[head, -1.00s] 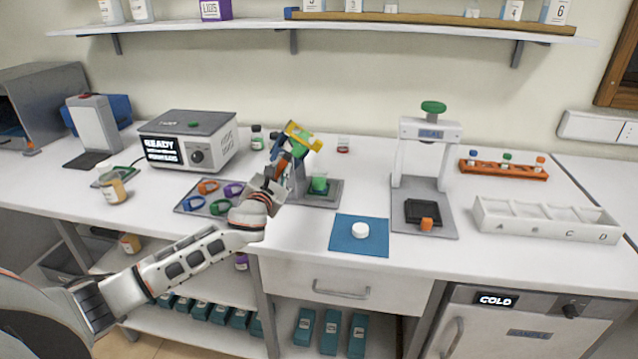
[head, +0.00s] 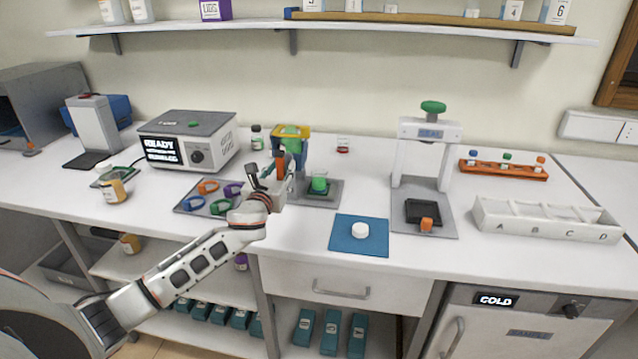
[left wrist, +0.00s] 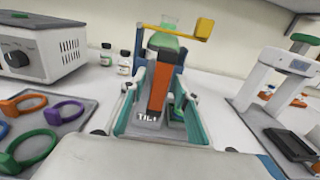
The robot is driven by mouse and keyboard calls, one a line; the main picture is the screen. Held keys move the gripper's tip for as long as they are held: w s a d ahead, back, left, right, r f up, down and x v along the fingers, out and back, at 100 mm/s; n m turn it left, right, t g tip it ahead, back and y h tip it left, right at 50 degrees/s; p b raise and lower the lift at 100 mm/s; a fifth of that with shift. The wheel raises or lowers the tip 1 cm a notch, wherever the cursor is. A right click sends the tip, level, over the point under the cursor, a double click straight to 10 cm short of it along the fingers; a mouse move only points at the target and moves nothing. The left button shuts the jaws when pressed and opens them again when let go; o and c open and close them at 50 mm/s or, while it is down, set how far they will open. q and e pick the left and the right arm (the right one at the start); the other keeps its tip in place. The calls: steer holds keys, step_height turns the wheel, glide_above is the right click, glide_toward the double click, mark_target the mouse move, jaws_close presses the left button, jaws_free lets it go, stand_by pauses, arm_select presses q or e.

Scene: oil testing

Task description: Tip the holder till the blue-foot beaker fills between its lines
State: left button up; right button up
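The tilting holder (head: 304,147) stands upright on a grey base, with a yellow bar across its top and a flask of green liquid (head: 291,133) in it. Its orange handle (left wrist: 158,92), above a "TILT" label, shows in the left wrist view. My left gripper (head: 266,174) is open, its fingers apart on either side of the handle, with gaps visible. My right gripper is not in view.
A tray of coloured rings (head: 183,208) lies left of the holder, near my left forearm. A blue mat (head: 343,245) with a white disc (head: 360,230) lies in front right. A white press stand (head: 429,130) stands further right. Small bottles (head: 257,137) stand behind.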

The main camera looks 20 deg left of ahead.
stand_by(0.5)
arm_select(q)
steer(key=v, duration=0.8)
stand_by(0.5)
steer(key=s+d+f+n+g, duration=0.1)
steer(key=s+f+n, duration=0.1)
steer(key=s+d+f+n, duration=0.1)
steer(key=s+f+n, duration=0.2)
steer(key=s+d+f+n+g, duration=0.1)
steer(key=s+f+n, duration=0.1)
steer(key=shift+s+d+f+g+y, duration=0.25)
steer(key=shift+f+g+y, duration=0.05)
steer(key=s+d+f+n+g, duration=0.1)
steer(key=s+f+n+g, duration=0.4)
steer(key=s+n, duration=0.6)
steer(key=s+d+f+n+g, duration=0.25)
steer(key=s+f+n, duration=0.45)
steer(key=s, duration=0.8)
steer(key=d+f+n+t+h, duration=0.3)
steer(key=d+f+h, duration=0.3)
steer(key=d+f, duration=0.7)
step_height(320, 180, down, 3)
steer(key=shift+w+r+n+h, duration=0.1)
steer(key=shift+w+n+h, duration=0.2)
steer(key=shift+n, duration=0.4)
